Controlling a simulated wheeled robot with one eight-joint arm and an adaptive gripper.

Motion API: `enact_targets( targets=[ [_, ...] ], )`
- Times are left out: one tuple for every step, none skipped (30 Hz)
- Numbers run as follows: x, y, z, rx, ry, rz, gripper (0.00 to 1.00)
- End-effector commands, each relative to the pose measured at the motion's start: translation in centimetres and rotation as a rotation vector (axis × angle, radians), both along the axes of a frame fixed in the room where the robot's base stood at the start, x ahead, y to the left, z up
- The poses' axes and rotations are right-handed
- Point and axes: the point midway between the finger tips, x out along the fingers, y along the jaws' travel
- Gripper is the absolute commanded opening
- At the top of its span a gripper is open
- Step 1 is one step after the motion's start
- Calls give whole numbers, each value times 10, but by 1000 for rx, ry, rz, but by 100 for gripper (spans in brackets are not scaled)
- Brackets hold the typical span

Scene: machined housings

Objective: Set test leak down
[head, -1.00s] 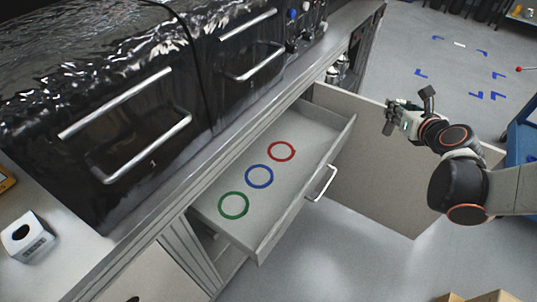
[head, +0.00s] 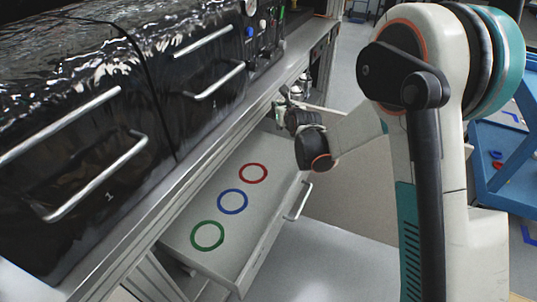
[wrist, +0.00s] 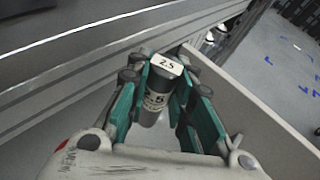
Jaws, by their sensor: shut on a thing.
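The test leak (wrist: 154,108) is a grey cylinder with a white label reading "2.5" on top, seen between the teal fingers in the wrist view. My gripper (wrist: 166,84) is shut on it. In the head view my gripper (head: 282,103) is at the far end of the open drawer (head: 273,222), close to the counter edge. The test leak is too small to make out clearly there. The drawer floor bears a red ring (head: 253,165), a blue ring (head: 219,203) and a green ring (head: 194,240), all empty.
The counter edge and black glossy cabinets (head: 70,150) with metal handles run along the left. The drawer handle (head: 298,203) sticks out to the right. A blue cart (head: 500,155) stands at the right. Shiny metal canisters (head: 300,85) stand beyond the drawer.

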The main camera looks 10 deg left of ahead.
Motion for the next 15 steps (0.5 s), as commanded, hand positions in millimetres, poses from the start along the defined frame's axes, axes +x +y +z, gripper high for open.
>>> enact_targets(
  targets=[
    [0,0,-18,0,0,0,0],
    [0,0,-25,0,0,0,0],
    [0,0,-35,0,0,0,0],
    [0,0,-42,0,0,0,0],
    [0,0,-50,0,0,0,0],
    [0,0,-59,0,0,0,0],
    [0,0,-66,0,0,0,0],
    [0,-1,-73,0,0,0,0],
    [0,0,-81,0,0,0,0],
    [0,0,-87,0,0,0,0],
    [0,-1,-92,0,0,0,0],
    [0,-1,-98,0,0,0,0],
    [0,-1,-101,0,0,0,0],
    [0,-1,-103,0,0,0,0],
    [0,-1,-106,0,0,0,0]
  ],
)
